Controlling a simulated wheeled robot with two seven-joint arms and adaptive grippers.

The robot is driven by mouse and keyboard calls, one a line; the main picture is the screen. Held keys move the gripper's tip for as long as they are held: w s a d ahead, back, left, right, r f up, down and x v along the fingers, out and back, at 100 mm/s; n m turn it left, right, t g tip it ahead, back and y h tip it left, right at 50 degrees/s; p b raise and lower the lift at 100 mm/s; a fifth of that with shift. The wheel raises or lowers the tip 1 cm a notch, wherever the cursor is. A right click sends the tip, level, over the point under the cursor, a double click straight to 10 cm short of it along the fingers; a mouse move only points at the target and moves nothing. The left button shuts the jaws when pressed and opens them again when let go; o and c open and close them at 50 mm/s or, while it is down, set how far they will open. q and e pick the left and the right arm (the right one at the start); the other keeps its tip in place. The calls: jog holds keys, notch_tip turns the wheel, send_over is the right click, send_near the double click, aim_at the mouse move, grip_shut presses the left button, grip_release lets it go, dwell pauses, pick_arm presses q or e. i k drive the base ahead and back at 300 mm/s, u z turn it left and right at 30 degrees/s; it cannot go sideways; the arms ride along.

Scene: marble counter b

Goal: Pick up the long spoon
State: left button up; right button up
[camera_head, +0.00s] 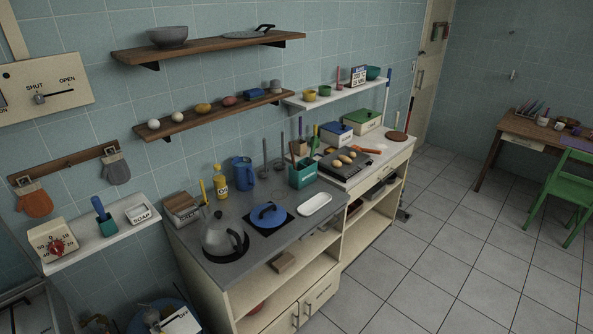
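I cannot single out the long spoon with certainty. A teal holder (302,177) on the grey counter carries several upright utensils, among them a wooden one (293,153) and a green-handled one (315,138); their lower ends are hidden. Dark thin long-handled utensils (265,158) stand near the wall, left of the holder. A brown round-ended, long-handled thing (398,135) appears at the far right end of the counter. Neither of my grippers is in view.
The counter also bears a kettle (222,235), a blue-lidded pan (268,215), a yellow bottle (220,182), a blue jug (243,173) and a white tray (316,204). A tray of food (343,162) sits further right. Shelves overhang behind. The tiled floor (430,240) at right is clear.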

aim_at(290, 143)
jog(key=z, duration=1.45)
jog(key=i, duration=4.9)
jog(key=u, duration=4.65)
